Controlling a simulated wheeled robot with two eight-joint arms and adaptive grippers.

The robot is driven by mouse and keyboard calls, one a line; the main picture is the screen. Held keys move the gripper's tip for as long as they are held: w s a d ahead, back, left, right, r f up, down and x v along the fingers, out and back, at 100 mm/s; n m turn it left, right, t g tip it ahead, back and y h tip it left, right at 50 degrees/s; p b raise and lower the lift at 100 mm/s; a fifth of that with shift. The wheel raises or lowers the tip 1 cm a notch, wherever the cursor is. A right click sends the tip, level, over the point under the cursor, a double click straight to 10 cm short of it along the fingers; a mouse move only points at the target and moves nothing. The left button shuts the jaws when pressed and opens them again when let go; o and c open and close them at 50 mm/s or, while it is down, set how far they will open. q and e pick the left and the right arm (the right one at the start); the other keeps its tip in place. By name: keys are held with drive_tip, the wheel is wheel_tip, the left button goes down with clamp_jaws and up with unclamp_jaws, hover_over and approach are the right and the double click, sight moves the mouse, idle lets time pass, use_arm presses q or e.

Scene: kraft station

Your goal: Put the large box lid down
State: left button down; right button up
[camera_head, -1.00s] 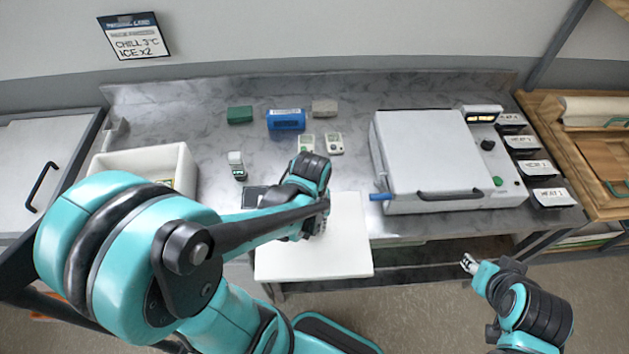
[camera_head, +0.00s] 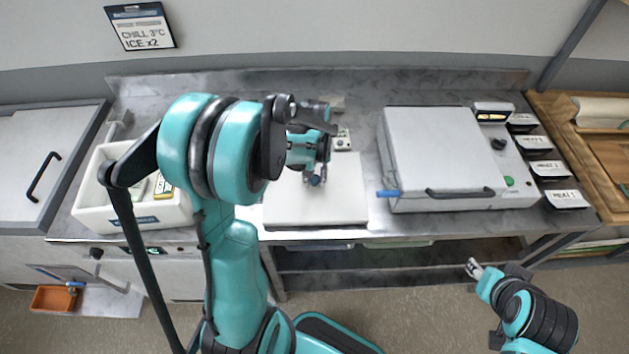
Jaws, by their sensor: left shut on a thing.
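The large box lid (camera_head: 345,200), a flat white slab, is at the front middle of the steel worktop. My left gripper (camera_head: 316,180) is over its back left part and is shut on it. The fingertips are small, and the exact grip is partly hidden. I cannot tell whether the lid rests fully on the worktop. A white open box (camera_head: 88,218) with items inside stands on the worktop to the left, partly hidden by my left arm. My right gripper (camera_head: 474,267) is low in front of the worktop, away from the lid; its finger opening is too small to judge.
A grey machine with a closed cover (camera_head: 435,150) stands right of the lid, with a blue thing (camera_head: 388,194) at its front left corner. Several black labelled containers (camera_head: 548,170) line its right side. A small device (camera_head: 342,140) stands behind the lid. An orange tray (camera_head: 53,298) is low at left.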

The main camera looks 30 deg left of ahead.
use_arm(q)
drive_tip(key=shift+f, duration=0.35)
drive_tip(key=shift+f, duration=0.15)
drive_tip(key=c, duration=1.2)
unclamp_jaws()
drive_tip(key=shift+r, duration=0.2)
